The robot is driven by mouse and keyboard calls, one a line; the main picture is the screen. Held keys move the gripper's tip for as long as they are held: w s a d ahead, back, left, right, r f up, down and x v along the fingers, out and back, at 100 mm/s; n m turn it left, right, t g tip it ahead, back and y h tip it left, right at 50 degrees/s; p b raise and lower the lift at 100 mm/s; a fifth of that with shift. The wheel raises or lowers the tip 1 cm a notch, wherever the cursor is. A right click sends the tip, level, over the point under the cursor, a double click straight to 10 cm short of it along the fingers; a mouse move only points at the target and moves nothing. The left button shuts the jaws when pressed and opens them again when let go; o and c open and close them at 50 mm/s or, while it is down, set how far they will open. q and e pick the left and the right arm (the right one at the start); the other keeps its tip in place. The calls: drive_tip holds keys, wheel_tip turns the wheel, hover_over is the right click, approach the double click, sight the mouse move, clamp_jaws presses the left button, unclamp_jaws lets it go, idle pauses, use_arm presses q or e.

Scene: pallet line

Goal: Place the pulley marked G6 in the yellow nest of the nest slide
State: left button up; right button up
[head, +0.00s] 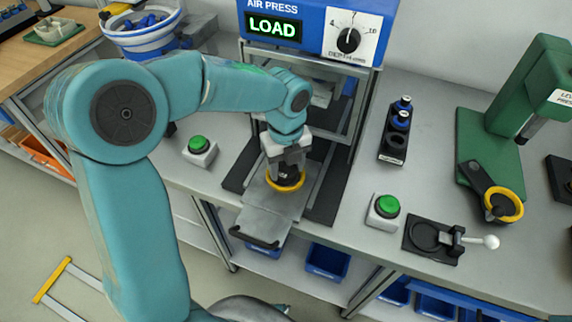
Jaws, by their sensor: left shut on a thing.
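My left gripper (286,164) points down over the nest slide (262,217) and is shut on a dark pulley (287,173). The pulley is at the yellow nest (299,185), a yellow ring on the slide, and appears inside or just above it. I cannot tell if it is fully seated, and its G6 mark cannot be read. The slide is a grey plate with a black handle, pulled out in front of the air press (310,30). My right gripper is not in view.
The press display reads LOAD. Green buttons (199,145) (388,206) stand either side of the slide. A black holder (395,140) with blue-topped parts, a toggle clamp fixture (432,238) and a green lever press (515,120) stand to the right. Blue bins sit below the bench.

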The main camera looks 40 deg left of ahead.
sight(286, 170)
use_arm(q)
drive_tip(key=shift+f, duration=0.2)
drive_tip(key=o, duration=1.1)
drive_tip(key=shift+r, duration=0.3)
wheel_tip(286, 170, up, 12)
drive_tip(key=shift+f+p, duration=0.1)
drive_tip(key=shift+p, duration=0.65)
